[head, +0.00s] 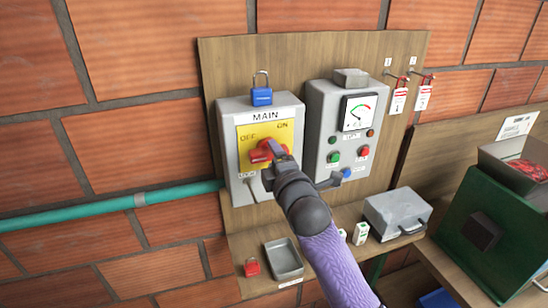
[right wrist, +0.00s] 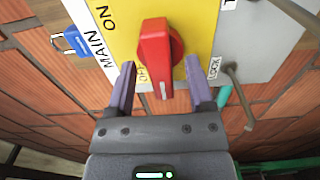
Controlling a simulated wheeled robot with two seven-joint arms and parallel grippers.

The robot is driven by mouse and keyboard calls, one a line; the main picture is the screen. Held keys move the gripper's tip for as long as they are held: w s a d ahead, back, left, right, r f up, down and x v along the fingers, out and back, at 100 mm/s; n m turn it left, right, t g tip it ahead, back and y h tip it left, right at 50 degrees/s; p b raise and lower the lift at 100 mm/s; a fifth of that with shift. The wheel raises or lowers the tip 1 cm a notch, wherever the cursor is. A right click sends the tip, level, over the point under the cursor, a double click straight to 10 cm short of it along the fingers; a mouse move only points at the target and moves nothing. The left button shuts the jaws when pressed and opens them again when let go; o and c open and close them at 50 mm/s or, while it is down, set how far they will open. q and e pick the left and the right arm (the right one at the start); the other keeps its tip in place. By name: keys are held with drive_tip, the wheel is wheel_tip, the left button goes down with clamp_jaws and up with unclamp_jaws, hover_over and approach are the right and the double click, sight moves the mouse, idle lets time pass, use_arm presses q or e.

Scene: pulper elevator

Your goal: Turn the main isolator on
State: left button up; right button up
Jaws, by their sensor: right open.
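The main isolator is a grey box (head: 229,150) labelled MAIN, with a yellow plate (head: 246,133) marked OFF at upper left and ON at upper right. Its red rotary handle (head: 262,152) lies roughly level across the plate; in the right wrist view the handle (right wrist: 155,55) has a white mark at its end on the OFF side. My right gripper (head: 275,153) is open in front of it and partly hides it in the head view. In the right wrist view the fingertips (right wrist: 160,72) stand either side of the handle, with visible gaps. My left gripper is not in view.
A blue padlock (head: 261,96) is at the box's top edge. A grey control box (head: 318,110) with a gauge and buttons stands close right. Below, a shelf (head: 250,250) holds a red padlock (head: 252,267), a tray (head: 284,262) and a grey case (head: 397,212). A green machine (head: 500,235) is at right.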

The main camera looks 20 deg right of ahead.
drive_tip(key=shift+w, duration=0.1)
drive_tip(key=shift+c, duration=0.6)
clamp_jaws()
drive_tip(key=shift+m+p, duration=3.35)
drive_tip(key=shift+m, duration=5.55)
